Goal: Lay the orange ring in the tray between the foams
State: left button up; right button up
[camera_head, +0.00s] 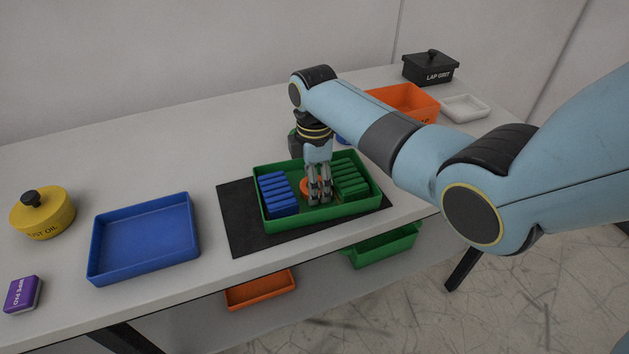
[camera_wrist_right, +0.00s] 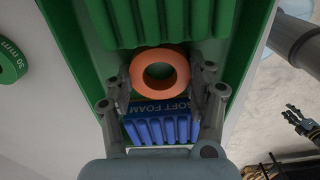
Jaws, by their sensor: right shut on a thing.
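The green tray (camera_head: 325,219) holds a ribbed blue foam (camera_head: 277,195) at its left and a ribbed green foam (camera_head: 351,178) at its right. My right gripper (camera_head: 319,197) reaches down into the tray between the foams and is shut on the orange ring (camera_head: 306,187). In the right wrist view the orange ring (camera_wrist_right: 160,73) lies flat between the fingers, with the green foam (camera_wrist_right: 160,20) above it and the blue foam (camera_wrist_right: 160,131), marked SOFT FOAM, below. Whether the ring touches the tray floor is hard to tell. My left gripper (camera_wrist_right: 300,121) shows small at the right edge there, apart from the tray.
The tray stands on a black mat (camera_head: 236,220). A blue tray (camera_head: 145,262), a yellow pot (camera_head: 42,213) and a purple box (camera_head: 22,294) stand left. An orange bin (camera_head: 410,102), a white dish (camera_head: 465,108) and a black lidded box (camera_head: 430,68) stand at the back right.

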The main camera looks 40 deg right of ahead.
jog(key=o, duration=1.2)
jog(key=shift+f, duration=0.15)
notch_tip(320, 180, up, 12)
jog(key=shift+r, duration=0.2)
